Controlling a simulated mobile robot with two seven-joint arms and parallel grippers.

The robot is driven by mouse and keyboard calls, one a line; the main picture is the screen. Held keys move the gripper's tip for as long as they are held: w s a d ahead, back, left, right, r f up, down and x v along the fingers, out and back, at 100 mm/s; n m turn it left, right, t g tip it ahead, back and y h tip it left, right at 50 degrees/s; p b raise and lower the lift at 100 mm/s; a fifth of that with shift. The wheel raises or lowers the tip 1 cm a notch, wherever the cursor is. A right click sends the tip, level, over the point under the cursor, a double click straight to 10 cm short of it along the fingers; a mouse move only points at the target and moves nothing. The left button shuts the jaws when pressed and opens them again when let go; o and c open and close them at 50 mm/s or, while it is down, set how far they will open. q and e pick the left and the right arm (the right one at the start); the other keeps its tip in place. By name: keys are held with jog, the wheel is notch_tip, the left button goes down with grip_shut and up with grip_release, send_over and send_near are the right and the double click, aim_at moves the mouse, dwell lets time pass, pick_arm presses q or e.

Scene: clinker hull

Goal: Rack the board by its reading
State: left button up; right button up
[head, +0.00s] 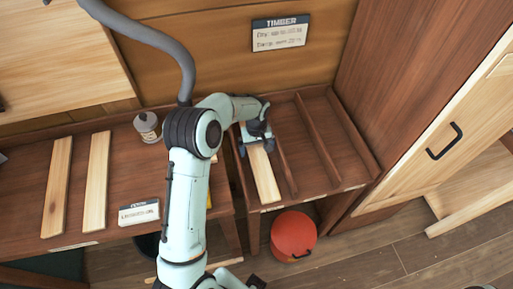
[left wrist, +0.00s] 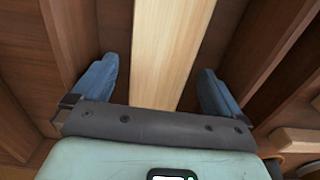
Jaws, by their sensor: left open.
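A pale board (head: 263,178) lies lengthwise in the left bay of the brown divided rack (head: 355,180). My left gripper (head: 256,143) is at the board's far end. In the left wrist view its blue fingers (left wrist: 158,88) are open, one on each side of the board (left wrist: 165,50), with gaps between. Two more pale boards, one on the left (head: 57,187) and one beside it (head: 97,182), lie on the bench. A TIMBER sign (head: 280,34) on the back wall has two lines too small to read surely. My right gripper is not clearly seen.
An orange-red bucket (head: 293,235) stands on the floor before the rack. A tall cabinet (head: 425,130) closes off the right side. The rack's other bays look empty.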

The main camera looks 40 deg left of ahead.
pick_arm(q)
notch_tip(320, 180, up, 13)
jog(key=shift+p, duration=0.35)
